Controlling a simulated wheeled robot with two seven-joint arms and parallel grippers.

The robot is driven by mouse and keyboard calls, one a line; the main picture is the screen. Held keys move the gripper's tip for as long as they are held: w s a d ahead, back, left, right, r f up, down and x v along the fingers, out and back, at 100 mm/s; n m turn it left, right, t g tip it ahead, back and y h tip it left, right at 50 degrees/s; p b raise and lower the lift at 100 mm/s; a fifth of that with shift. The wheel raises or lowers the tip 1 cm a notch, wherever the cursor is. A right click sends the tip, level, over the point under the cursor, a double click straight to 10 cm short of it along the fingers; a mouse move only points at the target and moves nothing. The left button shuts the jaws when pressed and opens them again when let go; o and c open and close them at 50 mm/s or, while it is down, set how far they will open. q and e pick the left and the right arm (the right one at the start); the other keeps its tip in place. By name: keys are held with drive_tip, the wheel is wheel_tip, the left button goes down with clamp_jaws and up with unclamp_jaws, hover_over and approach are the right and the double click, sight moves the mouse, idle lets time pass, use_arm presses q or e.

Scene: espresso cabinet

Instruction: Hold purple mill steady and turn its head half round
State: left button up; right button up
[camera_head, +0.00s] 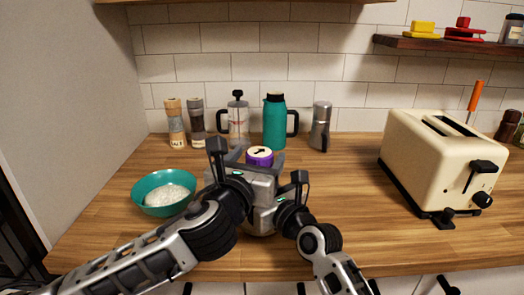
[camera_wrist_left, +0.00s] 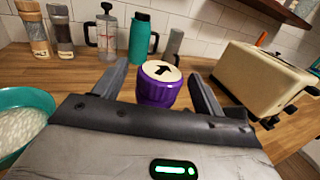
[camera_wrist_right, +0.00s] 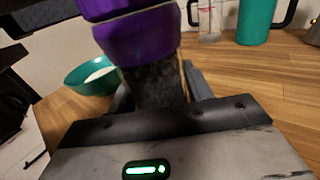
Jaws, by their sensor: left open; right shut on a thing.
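The purple mill (camera_head: 260,156) stands mostly hidden behind my two grippers in the head view. Its purple head (camera_wrist_left: 158,88) has a cream top with a black arrow. In the left wrist view the arrow points up and to the right. My left gripper (camera_wrist_left: 160,85) is open, one finger on each side of the head, with gaps visible. My right gripper (camera_wrist_right: 158,90) is shut on the dark lower body of the mill (camera_wrist_right: 152,80), below the purple part. The mill's foot is hidden.
A teal bowl of white grains (camera_head: 163,192) stands at the left. A cream toaster (camera_head: 440,160) stands at the right.

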sight(262, 147)
use_arm(q)
drive_tip(key=shift+x, duration=1.75)
drive_tip(key=c, duration=1)
drive_tip(key=shift+o, duration=0.2)
drive_tip(key=shift+m+h, duration=0.3)
drive_tip(key=shift+h, duration=0.1)
